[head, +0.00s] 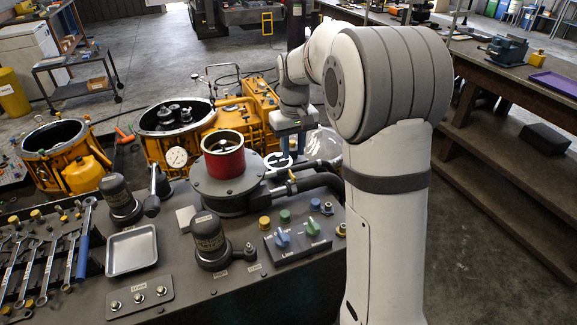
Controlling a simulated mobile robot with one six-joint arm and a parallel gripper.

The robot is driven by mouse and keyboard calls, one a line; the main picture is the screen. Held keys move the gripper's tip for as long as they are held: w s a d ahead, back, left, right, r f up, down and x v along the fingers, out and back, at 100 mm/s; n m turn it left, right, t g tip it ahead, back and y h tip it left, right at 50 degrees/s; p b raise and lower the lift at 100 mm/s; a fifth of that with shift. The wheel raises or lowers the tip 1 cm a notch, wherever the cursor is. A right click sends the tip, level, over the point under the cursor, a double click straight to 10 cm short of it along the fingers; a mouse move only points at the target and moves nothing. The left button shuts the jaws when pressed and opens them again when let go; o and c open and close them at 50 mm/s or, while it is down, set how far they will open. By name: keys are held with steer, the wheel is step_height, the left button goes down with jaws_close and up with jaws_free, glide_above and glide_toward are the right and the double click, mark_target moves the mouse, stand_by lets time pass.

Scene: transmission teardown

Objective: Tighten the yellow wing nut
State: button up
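I cannot pick out the yellow wing nut with certainty. A small yellow-brass fitting (291,177) sits by the hoses right of the red-rimmed cylinder (223,156), too small to tell its shape. My gripper (291,146) hangs pointing down above the hoses, in front of the yellow housing (256,97) and behind the bench equipment. Its fingers are small and partly lost against the background, so I cannot tell whether they are open or hold anything. My arm covers much of the right of the view.
A control panel (300,246) with blue and green knobs lies at the bench's front right. A metal tray (131,249) and several wrenches (50,262) lie to the left. Two yellow open housings stand behind. A wooden workbench (478,75) is at right, with clear floor before it.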

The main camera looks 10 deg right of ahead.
mark_target(292, 173)
steer(key=shift+w+f, duration=0.55)
steer(key=shift+w, duration=0.05)
step_height(292, 173, down, 8)
steer(key=shift+r, duration=0.25)
steer(key=shift+c, duration=0.4)
jaws_close()
